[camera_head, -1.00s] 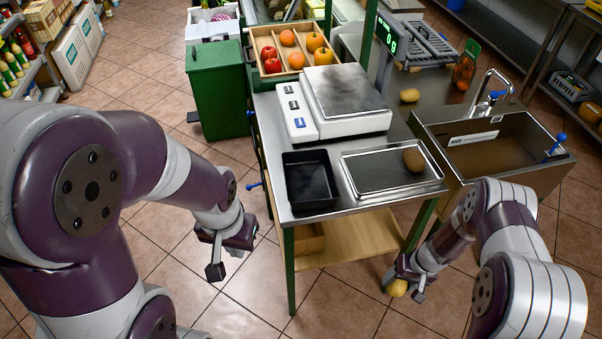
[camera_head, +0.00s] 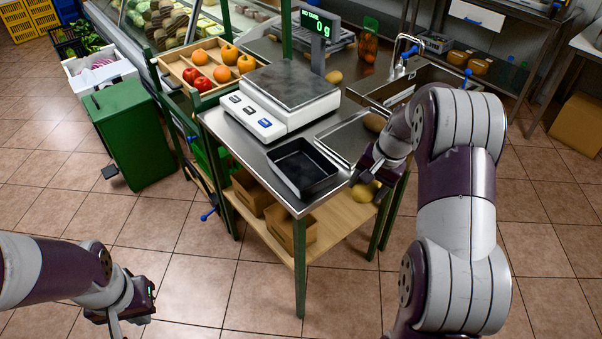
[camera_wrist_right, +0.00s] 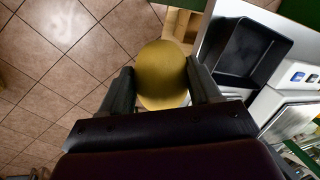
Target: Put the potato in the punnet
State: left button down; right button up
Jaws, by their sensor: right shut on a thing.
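A yellow potato (camera_head: 362,191) is held in my right gripper (camera_head: 368,180), just beyond the right front corner of the steel counter. The right wrist view shows the potato (camera_wrist_right: 162,72) between the two fingers. The punnet (camera_head: 302,167) is a black, empty, open tray on the counter's front part, left of the potato. It also shows in the right wrist view (camera_wrist_right: 248,55), to the right of the potato. My left gripper (camera_head: 125,312) hangs low over the floor at bottom left, empty, with its fingers apart.
A white scale (camera_head: 282,105) stands behind the punnet. A steel tray (camera_head: 345,140) with a brown potato (camera_head: 374,122) is right of it. Another potato (camera_head: 334,77) lies near the sink. A fruit crate (camera_head: 205,75) and green bin (camera_head: 128,130) stand left.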

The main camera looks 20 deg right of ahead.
aim_at(304, 173)
jog(key=i, duration=0.95)
